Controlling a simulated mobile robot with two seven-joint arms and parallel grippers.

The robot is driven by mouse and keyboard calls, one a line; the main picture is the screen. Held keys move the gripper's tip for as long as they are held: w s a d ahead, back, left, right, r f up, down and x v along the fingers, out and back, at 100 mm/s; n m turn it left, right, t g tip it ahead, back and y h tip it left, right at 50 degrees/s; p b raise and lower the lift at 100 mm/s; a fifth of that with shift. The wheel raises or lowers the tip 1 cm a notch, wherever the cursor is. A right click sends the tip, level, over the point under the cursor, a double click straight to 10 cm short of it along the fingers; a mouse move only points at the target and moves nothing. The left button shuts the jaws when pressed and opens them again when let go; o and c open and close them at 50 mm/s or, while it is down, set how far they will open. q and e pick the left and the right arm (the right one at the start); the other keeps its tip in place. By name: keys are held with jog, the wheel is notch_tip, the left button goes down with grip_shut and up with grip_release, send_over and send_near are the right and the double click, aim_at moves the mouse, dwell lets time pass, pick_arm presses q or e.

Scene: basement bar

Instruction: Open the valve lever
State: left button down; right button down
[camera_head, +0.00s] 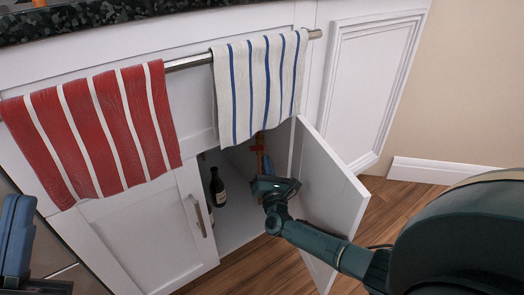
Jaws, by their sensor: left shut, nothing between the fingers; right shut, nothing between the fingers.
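A small red valve lever (257,148) shows inside the open cabinet, on a copper-coloured pipe (261,138) below the blue-striped towel. My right gripper (267,161) reaches into the cabinet opening, its blue fingers shut and empty, just below the red lever. I cannot tell whether the fingertips touch the lever. The gripper and wrist hide part of the pipe. My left gripper (17,210) is at the lower left edge of the view, shut and empty, far from the lever.
The right cabinet door (335,195) stands open beside my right arm. The left door (140,235) is closed. Dark bottles (217,187) stand inside at left. A red-striped towel (95,130) and a blue-striped towel (260,85) hang from a metal bar (188,62).

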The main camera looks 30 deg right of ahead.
jog(key=shift+w+r, duration=0.15)
dwell(0.8)
jog(key=shift+w+r, duration=0.1)
jog(key=shift+r, duration=0.1)
jog(key=w+r, duration=0.4)
jog(key=r, duration=0.2)
jog(key=shift+a+p, duration=0.2)
jog(key=shift+p, duration=0.1)
dwell(5.7)
